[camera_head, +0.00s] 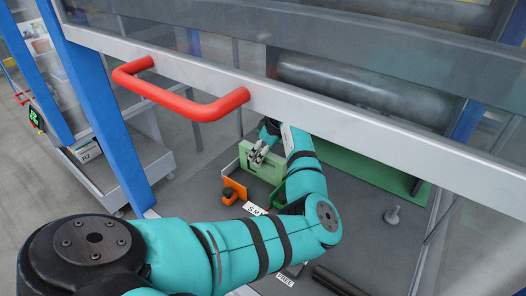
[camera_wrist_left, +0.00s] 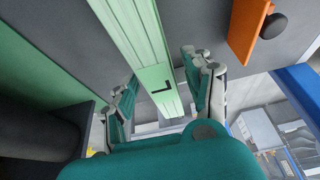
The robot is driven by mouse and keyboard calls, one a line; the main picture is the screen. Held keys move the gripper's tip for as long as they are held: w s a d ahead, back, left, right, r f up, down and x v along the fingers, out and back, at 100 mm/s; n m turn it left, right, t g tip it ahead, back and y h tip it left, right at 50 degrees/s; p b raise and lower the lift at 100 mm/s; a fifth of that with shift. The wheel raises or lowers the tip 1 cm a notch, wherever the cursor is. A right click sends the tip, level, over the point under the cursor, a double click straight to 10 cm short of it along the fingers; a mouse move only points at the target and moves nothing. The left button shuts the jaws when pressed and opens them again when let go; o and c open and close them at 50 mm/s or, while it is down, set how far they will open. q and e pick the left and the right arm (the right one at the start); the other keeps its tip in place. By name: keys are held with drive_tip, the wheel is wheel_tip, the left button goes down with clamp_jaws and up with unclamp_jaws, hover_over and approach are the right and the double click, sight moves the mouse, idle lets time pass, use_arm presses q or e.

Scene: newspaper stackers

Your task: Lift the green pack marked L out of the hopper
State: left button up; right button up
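The pale green pack (camera_wrist_left: 133,35) marked with a black L runs down the middle of the left wrist view. In the head view a pale green piece that looks like this pack (camera_head: 264,171) stands inside the machine. My left gripper (camera_wrist_left: 160,70) is open, with one finger on each side of the pack. Gaps seem to show between fingers and pack; contact is hard to judge. In the head view the left gripper (camera_head: 261,151) is at the pack's upper edge, partly hidden by my arm. The hopper's outline is not clear. My right gripper is out of view.
A red handle (camera_head: 185,98) and grey frame bar cross above my left arm. An orange bracket with a dark knob (camera_head: 230,194) stands close to the pack. A green panel (camera_head: 370,170) lies behind.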

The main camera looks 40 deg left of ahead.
use_arm(q)
clamp_jaws()
drive_tip(key=shift+r, duration=0.15)
drive_tip(key=shift+r+p, duration=4.15)
